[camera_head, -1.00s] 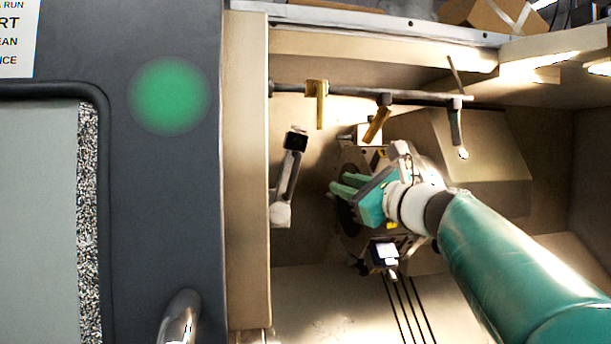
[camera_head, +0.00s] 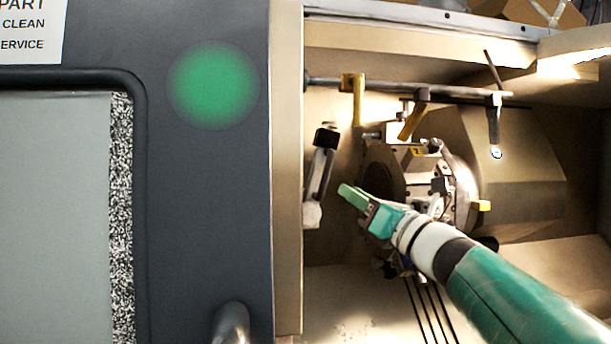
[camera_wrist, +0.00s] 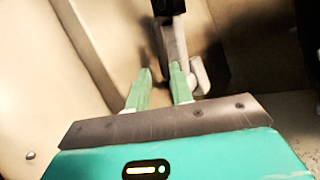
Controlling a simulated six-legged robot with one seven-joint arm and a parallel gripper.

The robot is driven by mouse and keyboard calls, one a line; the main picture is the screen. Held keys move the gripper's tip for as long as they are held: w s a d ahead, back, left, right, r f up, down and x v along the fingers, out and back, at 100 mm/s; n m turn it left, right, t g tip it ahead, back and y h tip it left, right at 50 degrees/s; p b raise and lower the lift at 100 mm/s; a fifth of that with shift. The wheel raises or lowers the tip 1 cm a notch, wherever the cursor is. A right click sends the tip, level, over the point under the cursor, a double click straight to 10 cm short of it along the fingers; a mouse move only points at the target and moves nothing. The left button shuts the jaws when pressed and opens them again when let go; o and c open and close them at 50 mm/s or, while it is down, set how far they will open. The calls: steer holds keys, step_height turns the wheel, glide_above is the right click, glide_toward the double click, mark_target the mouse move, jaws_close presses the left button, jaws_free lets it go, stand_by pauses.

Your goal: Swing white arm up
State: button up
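The white arm (camera_head: 319,172) hangs on the left wall of the machine cell, with a black block at its upper end and a pale rounded lower end. In the wrist view the white arm (camera_wrist: 172,42) stands just ahead of the fingers, its black block at the top edge and its pale rounded end to the right. My gripper (camera_head: 345,190) is to the right of the arm's lower half, with a small apparent gap. In the wrist view my gripper (camera_wrist: 160,70) has its two green fingers apart with nothing between them. Contact with the arm cannot be told.
A round chuck (camera_head: 462,190) is behind and right of my gripper. A horizontal rail (camera_head: 380,90) with yellow and grey hanging levers crosses above. The dark machine door panel (camera_head: 210,200) with a green disc is at left. The slotted floor below is open.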

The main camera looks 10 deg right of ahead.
mark_target(326, 174)
steer(key=x, duration=0.9)
steer(key=shift+w+d, duration=0.1)
steer(key=shift+w, duration=0.05)
jaws_close()
